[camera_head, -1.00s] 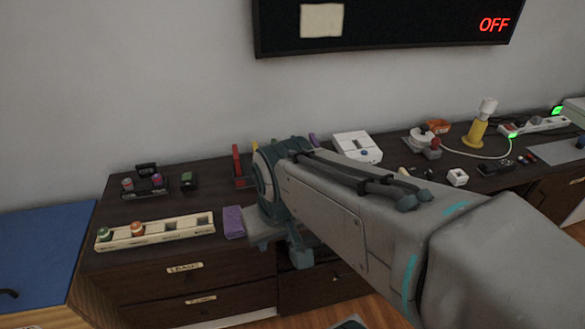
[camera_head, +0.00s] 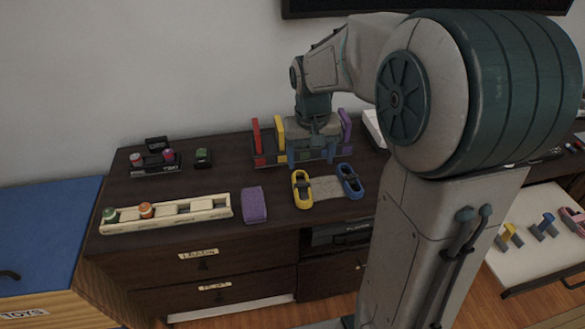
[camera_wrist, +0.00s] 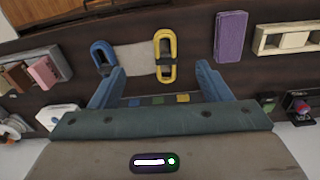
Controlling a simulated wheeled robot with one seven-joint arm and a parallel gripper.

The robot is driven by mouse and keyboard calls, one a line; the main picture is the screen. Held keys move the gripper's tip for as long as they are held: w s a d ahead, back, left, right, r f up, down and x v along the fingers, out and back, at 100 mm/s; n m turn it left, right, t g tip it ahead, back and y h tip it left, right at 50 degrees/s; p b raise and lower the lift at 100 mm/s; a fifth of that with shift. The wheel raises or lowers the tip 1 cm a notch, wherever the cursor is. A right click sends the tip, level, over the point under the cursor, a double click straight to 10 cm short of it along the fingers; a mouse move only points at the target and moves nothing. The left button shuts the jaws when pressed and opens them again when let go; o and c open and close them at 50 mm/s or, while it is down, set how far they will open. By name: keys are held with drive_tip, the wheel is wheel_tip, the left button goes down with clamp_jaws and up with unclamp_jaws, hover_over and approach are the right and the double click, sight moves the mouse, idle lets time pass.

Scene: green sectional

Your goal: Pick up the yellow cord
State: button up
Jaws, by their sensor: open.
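The yellow cord (camera_head: 302,190) is a bundled oval loop lying on the dark cabinet top near its front edge. A blue cord bundle (camera_head: 350,181) lies to its right, with a beige patch (camera_head: 325,187) between them. My gripper (camera_head: 313,152) points down behind the cords, in front of the coloured upright pieces. In the wrist view the gripper (camera_wrist: 160,72) is open and empty. There the yellow cord (camera_wrist: 165,56) shows beyond and between the fingertips, nearer the right finger. The blue cord (camera_wrist: 103,57) is near the left finger. I see no contact with either cord.
Red (camera_head: 256,136), yellow and purple (camera_head: 345,125) upright pieces stand close to my gripper. A purple block (camera_head: 255,205) lies left of the yellow cord, then a cream tray (camera_head: 170,213) with small jars.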

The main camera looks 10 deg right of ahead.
drive_tip(key=w+f+b, duration=0.1)
drive_tip(key=w+f, duration=0.4)
hover_over(303, 193)
drive_tip(key=shift+g, duration=0.3)
wheel_tip(303, 193, down, 9)
drive_tip(key=shift+s+r+b, duration=0.1)
drive_tip(key=shift+s+b, duration=0.05)
drive_tip(key=shift+b, duration=0.25)
drive_tip(key=shift+f, duration=2.3)
drive_tip(key=c, duration=1.1)
